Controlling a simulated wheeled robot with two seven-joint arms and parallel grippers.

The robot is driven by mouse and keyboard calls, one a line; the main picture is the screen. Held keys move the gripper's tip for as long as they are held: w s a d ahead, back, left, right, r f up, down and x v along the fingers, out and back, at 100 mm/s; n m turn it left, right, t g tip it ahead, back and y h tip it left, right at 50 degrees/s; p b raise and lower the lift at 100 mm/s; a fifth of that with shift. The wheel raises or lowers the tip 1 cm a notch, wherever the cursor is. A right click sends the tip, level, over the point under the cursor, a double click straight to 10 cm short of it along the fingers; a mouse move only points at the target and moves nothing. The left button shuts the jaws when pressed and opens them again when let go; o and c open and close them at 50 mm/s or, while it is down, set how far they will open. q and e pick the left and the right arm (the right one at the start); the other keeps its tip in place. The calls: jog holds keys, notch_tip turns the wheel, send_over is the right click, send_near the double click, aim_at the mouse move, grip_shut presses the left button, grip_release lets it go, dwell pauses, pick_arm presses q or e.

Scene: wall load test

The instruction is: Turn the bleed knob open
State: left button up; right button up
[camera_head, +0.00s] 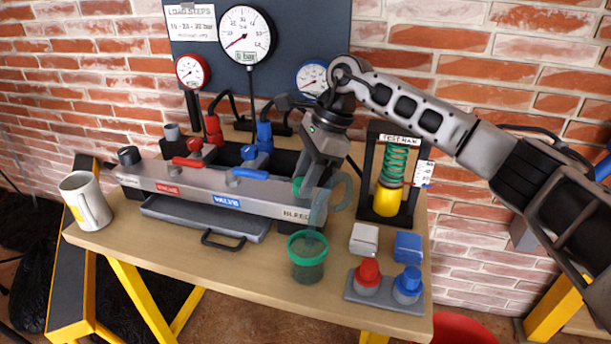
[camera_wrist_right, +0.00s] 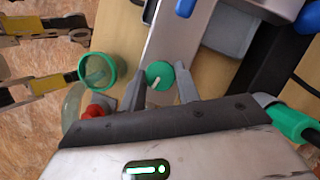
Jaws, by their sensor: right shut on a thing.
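The bleed knob is a small green knob with a white pointer line (camera_wrist_right: 157,73), on the right end of the grey manifold (camera_head: 185,186) above the BLEED label. Its pointer runs diagonally in the right wrist view. My right gripper (camera_wrist_right: 162,84) is shut on the knob, with one finger on each side. In the head view the right gripper (camera_head: 308,190) comes down over the manifold's end and mostly hides the knob. A clear cup with a green rim (camera_head: 307,262) stands on the table below that end. My left gripper is not in view.
Red (camera_head: 187,162) and blue (camera_head: 248,173) levers lie along the manifold top. Gauges (camera_head: 246,36) hang on the dark board behind. A spring test frame (camera_head: 408,216), small blocks and a red-and-blue knob stand (camera_head: 386,303) are to the right. A mug (camera_head: 85,204) stands left.

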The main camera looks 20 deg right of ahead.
jog(key=shift+w+n+g, duration=0.1)
jog(key=shift+n+g, duration=0.4)
jog(key=shift+n, duration=0.7)
jog(key=o, duration=1)
jog(key=shift+r, duration=0.1)
jog(key=p+v, duration=0.1)
jog(key=v, duration=1.4)
jog(key=shift+w+r, duration=0.1)
jog(key=shift+r, duration=0.3)
